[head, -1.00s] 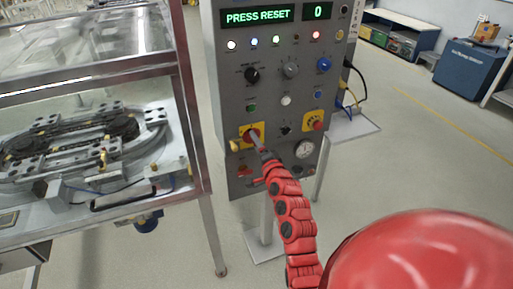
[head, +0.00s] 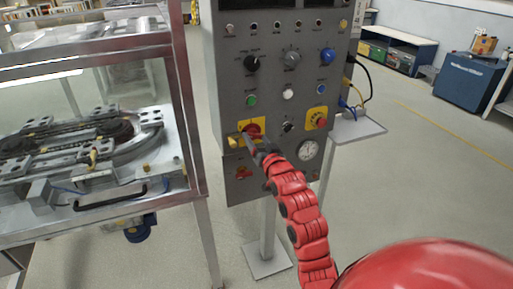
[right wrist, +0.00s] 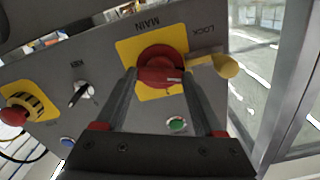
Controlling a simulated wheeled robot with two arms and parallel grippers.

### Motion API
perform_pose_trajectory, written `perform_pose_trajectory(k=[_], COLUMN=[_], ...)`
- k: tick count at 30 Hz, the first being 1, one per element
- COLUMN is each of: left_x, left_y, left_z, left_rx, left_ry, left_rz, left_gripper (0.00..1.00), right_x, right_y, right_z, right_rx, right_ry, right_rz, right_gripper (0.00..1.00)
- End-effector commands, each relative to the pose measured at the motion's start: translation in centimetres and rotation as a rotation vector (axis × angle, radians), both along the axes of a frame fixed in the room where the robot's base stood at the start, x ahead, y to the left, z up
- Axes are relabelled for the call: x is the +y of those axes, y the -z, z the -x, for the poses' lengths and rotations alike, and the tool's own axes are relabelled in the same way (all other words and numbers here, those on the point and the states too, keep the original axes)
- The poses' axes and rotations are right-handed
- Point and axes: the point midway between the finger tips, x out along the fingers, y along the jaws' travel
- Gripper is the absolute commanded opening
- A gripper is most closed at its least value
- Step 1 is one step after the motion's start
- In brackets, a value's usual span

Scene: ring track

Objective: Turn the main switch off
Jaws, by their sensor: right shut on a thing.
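The main switch (head: 254,131) is a red rotary knob on a yellow plate on the grey control panel (head: 228,70). It also shows in the right wrist view (right wrist: 161,66), under the word MAIN. My right gripper (right wrist: 160,88) is shut on the red knob, one finger on each side of it. In the head view my right gripper (head: 252,140) reaches the knob from below right and hides part of it. A yellow lock piece (right wrist: 222,65) sits beside the knob. The panel's display and lamps are dark. My left gripper is not in view.
A red emergency button (head: 319,123) on a yellow plate sits right of the switch. A green button (head: 251,100) is above it, and a gauge (head: 308,150) is below right. A framed enclosure (head: 190,130) with the ring track (head: 150,140) stands at left. Open floor lies at right.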

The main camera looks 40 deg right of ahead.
Motion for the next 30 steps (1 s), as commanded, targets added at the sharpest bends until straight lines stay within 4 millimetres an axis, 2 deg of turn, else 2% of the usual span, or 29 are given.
perform_pose_trajectory(k=[1,3,15,30], left_x=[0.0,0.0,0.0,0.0], left_y=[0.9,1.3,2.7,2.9], left_z=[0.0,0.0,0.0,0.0], left_rx=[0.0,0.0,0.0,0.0], left_ry=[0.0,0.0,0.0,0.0], left_rz=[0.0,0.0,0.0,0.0], left_gripper=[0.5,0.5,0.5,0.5], right_x=[0.0,0.0,0.0,0.0], right_y=[0.6,0.6,0.4,0.3], right_z=[0.0,0.0,0.0,0.0], right_rx=[0.014,0.028,0.082,0.096], right_ry=[0.0,-0.001,-0.001,-0.001], right_rz=[0.041,0.094,0.312,0.365], right_gripper=[0.14,0.14,0.14,0.14])
